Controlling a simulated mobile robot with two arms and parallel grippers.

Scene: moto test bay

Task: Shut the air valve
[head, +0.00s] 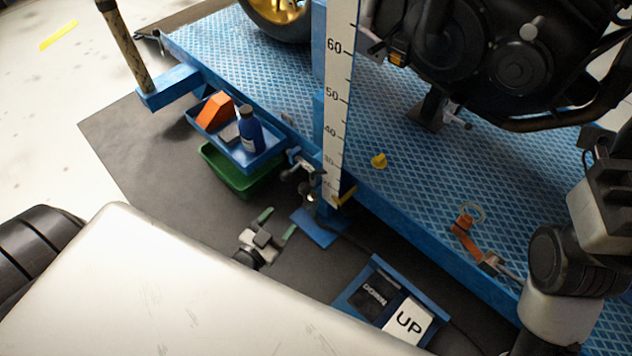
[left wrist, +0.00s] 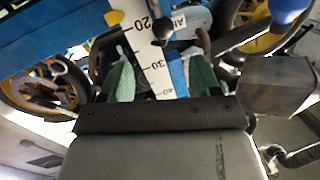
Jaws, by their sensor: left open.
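My left gripper (head: 277,222) is open and empty, with green finger pads, below the blue lift's edge near the white height scale. In the left wrist view its fingers (left wrist: 160,78) stand wide apart, with the scale showing between and beyond them. A small label, partly hidden and seeming to read "AIR" (left wrist: 180,20), sits beside the scale. A black round knob (left wrist: 163,27) shows there in front of the scale. In the head view, small metal and dark fittings (head: 304,165), likely the air valve, sit on the lift's side. The valve lever's position cannot be told. My right gripper is not in view.
A blue tray (head: 273,163) with a bottle and orange item hangs left of the fittings, above a green bin (head: 225,172). A foot pedal box marked UP (head: 408,322) lies on the floor. A motorcycle (head: 500,60) stands on the lift deck; an orange strap (head: 465,240) lies there.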

